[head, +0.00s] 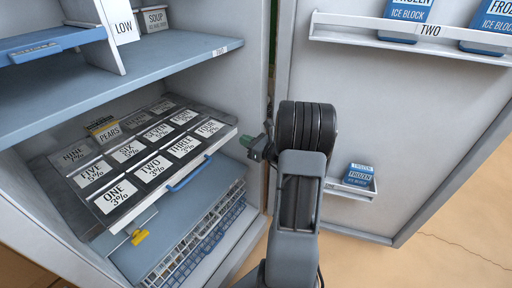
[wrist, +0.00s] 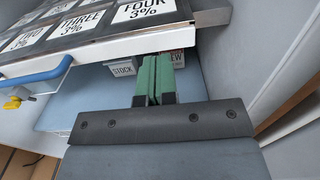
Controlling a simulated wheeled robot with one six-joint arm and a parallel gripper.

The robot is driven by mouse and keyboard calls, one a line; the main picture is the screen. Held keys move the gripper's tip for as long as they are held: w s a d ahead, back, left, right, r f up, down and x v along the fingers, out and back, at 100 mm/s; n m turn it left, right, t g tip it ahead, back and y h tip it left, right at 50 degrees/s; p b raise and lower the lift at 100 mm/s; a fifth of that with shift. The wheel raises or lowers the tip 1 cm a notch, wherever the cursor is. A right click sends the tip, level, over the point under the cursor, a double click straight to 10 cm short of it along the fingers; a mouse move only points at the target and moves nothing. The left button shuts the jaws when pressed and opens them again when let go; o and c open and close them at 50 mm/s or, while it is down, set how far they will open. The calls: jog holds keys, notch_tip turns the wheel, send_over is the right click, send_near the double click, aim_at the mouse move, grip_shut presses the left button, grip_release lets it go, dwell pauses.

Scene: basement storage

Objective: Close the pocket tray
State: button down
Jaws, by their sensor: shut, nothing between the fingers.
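The pocket tray (head: 218,144) is a dark, shallow tray with a pale front rim and several pockets holding white number cards, such as ONE 3% and FOUR 3%. It sits inside the open cabinet, under the blue shelf, and its front stands out over the lower level. A blue handle (head: 190,174) is on its front; it also shows in the wrist view (wrist: 38,78). My gripper (head: 254,146) has green fingertips (wrist: 153,76), shut and empty. They are close to the tray's front right corner, below the front rim in the wrist view. I cannot tell whether they touch it.
A blue shelf (head: 130,72) is above the tray. A wire basket (head: 200,245) and a yellow clip (head: 139,237) are below it. STOCK (wrist: 122,69) and another labelled box show behind the fingers. The open door (head: 380,110) on the right holds blue ice blocks (head: 360,177).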

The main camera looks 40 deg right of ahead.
aim_at(230, 134)
jog(key=shift+x, duration=2.3)
jog(key=b+x, duration=0.1)
jog(key=x, duration=0.3)
jog(key=shift+w+f, duration=0.1)
jog(key=shift+w, duration=0.05)
jog(key=v, duration=1.4)
jog(key=shift+p, duration=0.45)
